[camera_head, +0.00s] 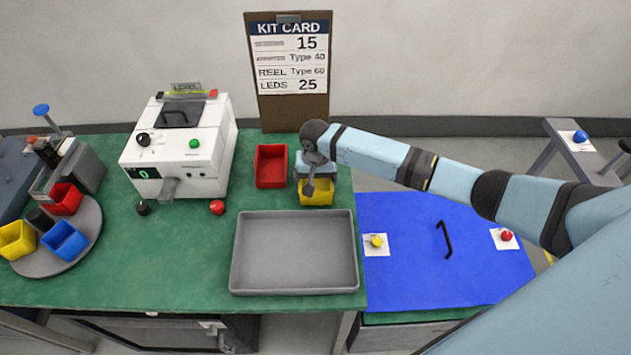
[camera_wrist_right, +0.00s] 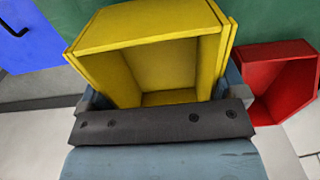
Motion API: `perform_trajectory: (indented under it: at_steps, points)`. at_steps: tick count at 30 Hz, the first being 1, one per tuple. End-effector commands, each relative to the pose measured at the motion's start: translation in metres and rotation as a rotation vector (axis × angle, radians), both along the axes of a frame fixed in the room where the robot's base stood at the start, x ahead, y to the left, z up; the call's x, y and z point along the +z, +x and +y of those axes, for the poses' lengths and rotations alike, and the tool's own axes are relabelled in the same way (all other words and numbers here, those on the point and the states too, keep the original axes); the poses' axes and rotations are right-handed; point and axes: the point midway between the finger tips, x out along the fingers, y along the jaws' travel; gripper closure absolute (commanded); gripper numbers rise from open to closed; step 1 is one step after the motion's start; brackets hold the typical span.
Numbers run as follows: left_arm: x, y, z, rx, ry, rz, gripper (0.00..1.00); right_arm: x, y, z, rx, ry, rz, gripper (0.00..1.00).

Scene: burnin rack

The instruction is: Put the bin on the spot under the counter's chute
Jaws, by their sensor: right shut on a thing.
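A yellow bin (camera_head: 316,197) is at the back right of the green counter, just beyond the grey tray. My right gripper (camera_head: 317,178) is shut on it. In the right wrist view the empty yellow bin (camera_wrist_right: 160,67) sits between the fingers of the gripper (camera_wrist_right: 155,103). I cannot tell whether the bin touches the counter. The white counter machine (camera_head: 186,140) stands at the left with a grey chute (camera_head: 169,188) at its lower front. The surface directly under the chute shows no bin. My left gripper is not in view.
A red bin (camera_head: 271,182) stands left of the yellow one; it also shows in the wrist view (camera_wrist_right: 272,80). The grey tray (camera_head: 295,291) fills the front middle. A red button (camera_head: 217,207) and black knob (camera_head: 142,208) flank the chute. A round turntable (camera_head: 85,240) holds bins at left.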

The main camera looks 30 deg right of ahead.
Motion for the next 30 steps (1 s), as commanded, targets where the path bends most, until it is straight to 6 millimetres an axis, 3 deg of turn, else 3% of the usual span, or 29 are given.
perform_trajectory:
  at_steps: [3, 13, 14, 15, 24, 30]
  points:
    - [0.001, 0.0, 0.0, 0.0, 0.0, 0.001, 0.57, -0.01, 0.0, 0.0, 0.0, 0.0, -0.001, 0.35]
    - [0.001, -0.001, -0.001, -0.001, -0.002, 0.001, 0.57, -0.013, 0.0, 0.0, 0.001, 0.0, -0.001, 0.35]
    - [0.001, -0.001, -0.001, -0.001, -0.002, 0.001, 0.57, -0.014, 0.0, 0.0, 0.001, 0.0, -0.001, 0.08]
    - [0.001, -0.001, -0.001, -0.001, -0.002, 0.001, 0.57, -0.013, 0.0, 0.0, 0.001, 0.0, -0.002, 0.0]
    - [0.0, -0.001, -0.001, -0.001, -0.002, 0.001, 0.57, -0.01, 0.0, 0.0, 0.001, -0.001, -0.002, 0.0]
    - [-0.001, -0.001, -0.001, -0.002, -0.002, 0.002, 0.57, 0.022, 0.001, 0.0, 0.001, 0.001, -0.004, 0.0]
